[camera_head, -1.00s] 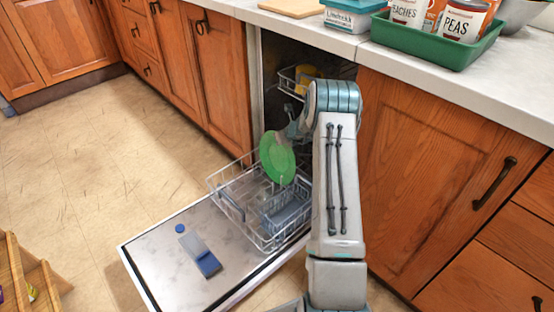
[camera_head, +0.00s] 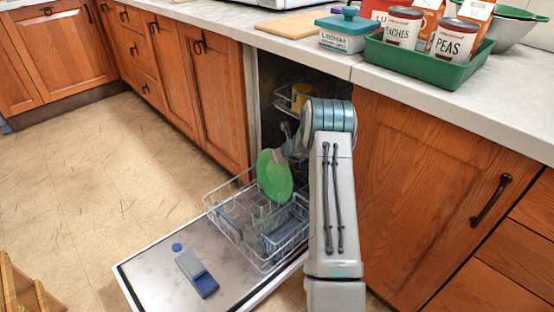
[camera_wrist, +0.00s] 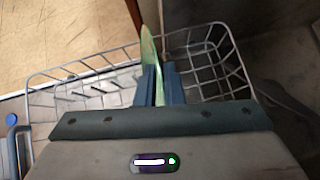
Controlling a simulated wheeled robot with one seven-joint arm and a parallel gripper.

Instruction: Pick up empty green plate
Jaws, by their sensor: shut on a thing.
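The green plate (camera_head: 274,176) stands upright, roughly on edge, above the lower dishwasher rack (camera_head: 222,214) in the head view. In the wrist view the plate (camera_wrist: 149,48) shows edge-on between the two blue fingers. My gripper (camera_wrist: 158,80) is shut on the plate's edge. In the head view my gripper (camera_head: 284,151) is partly hidden behind the plate and my arm. The plate's face that I see is bare. I cannot tell whether its lower edge touches the rack.
The dishwasher door (camera_head: 150,273) lies open with a grey-blue item (camera_head: 196,272) on it. A blue-grey basket (camera_head: 284,226) sits in the rack. A yellow thing (camera_head: 302,95) is in the upper rack. A green tray (camera_head: 430,63) with cans stands on the counter.

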